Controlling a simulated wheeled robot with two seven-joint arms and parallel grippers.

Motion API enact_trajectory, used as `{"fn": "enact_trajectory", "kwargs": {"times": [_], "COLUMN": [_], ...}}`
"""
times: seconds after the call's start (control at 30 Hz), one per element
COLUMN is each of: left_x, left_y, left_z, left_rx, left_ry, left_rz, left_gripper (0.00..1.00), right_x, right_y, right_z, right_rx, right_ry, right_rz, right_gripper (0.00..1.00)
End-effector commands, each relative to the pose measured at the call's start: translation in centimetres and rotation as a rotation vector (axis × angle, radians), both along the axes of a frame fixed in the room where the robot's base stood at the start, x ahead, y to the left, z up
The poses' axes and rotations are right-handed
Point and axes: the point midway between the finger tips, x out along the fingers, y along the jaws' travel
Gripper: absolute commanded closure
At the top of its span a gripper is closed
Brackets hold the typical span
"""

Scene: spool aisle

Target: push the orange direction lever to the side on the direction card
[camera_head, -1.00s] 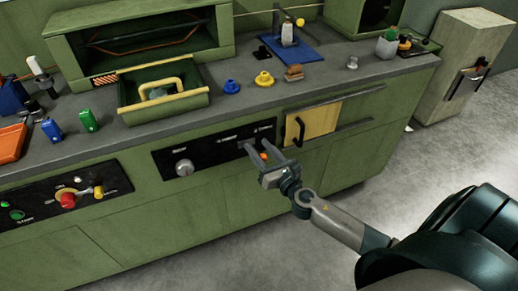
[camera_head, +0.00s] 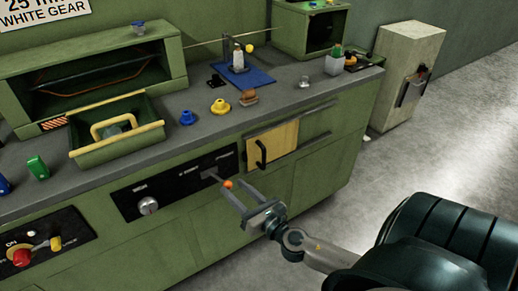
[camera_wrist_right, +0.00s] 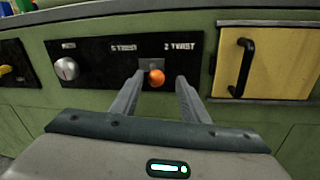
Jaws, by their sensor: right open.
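The orange direction lever (camera_head: 228,184) is a round orange knob at the right end of a black control panel (camera_head: 180,180) on the green cabinet front. In the right wrist view the orange knob (camera_wrist_right: 157,78) shows between the two fingertips, with a gap on each side. My right gripper (camera_head: 239,190) is open and empty, its fingers pointing at the panel beside the lever. Whether a finger touches the lever is unclear. My left gripper is not in view. I cannot make out a separate direction card.
A grey dial (camera_head: 148,205) sits left on the same panel. A yellow door with a black handle (camera_head: 272,147) is to the right. The worktop above holds a green bin (camera_head: 120,150), a blue piece (camera_head: 187,117) and a yellow piece (camera_head: 219,106).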

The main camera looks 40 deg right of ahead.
Motion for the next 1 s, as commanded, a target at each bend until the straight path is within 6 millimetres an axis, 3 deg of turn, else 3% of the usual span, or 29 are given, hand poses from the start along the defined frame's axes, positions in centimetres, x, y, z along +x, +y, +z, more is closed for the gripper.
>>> {"fn": "enact_trajectory", "kwargs": {"times": [0.5, 0.73, 1.0], "left_x": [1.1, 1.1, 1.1], "left_y": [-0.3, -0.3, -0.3], "left_z": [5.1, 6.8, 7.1], "left_rx": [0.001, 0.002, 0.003], "left_ry": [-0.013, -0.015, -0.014], "left_rz": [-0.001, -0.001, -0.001], "left_gripper": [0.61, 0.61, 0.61], "right_x": [-8.1, -9.7, -9.9], "right_y": [-0.1, -0.1, -0.1], "right_z": [-0.3, -0.1, 0.0], "right_rx": [0.001, 0.001, 0.001], "right_ry": [0.003, 0.002, 0.001], "right_rz": [-0.003, -0.004, -0.003], "right_gripper": [0.59, 0.59, 0.59]}}
